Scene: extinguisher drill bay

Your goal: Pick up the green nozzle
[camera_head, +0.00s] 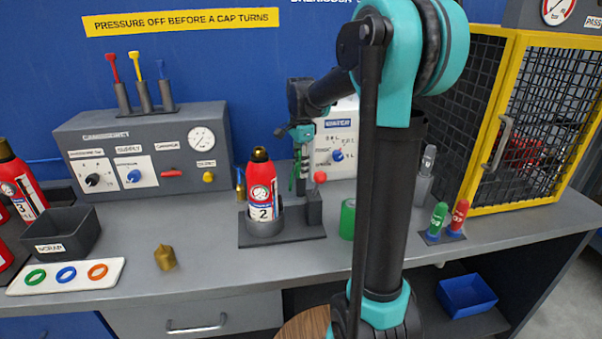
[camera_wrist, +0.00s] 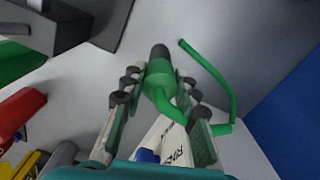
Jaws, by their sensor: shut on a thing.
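The green nozzle (camera_wrist: 158,84) has a dark tip and a thin bent green hose or handle, which curves off to the right in the wrist view. My gripper (camera_wrist: 160,92) is shut on the nozzle body, with one finger on each side. In the head view my gripper (camera_head: 301,162) points down behind the fire extinguisher stand, in front of the back panel. A thin strip of the green nozzle (camera_head: 292,176) shows beside the fingers there. Whether it touches the bench is hard to tell.
A red extinguisher (camera_head: 262,200) marked 2 stands in a dark holder (camera_head: 285,236) close by. A green cylinder (camera_head: 347,220) is right of it. A yellow-framed cage (camera_head: 485,207) stands right, a scrap bin (camera_head: 60,250) left. The front middle bench is mostly clear beside a brass cap (camera_head: 165,258).

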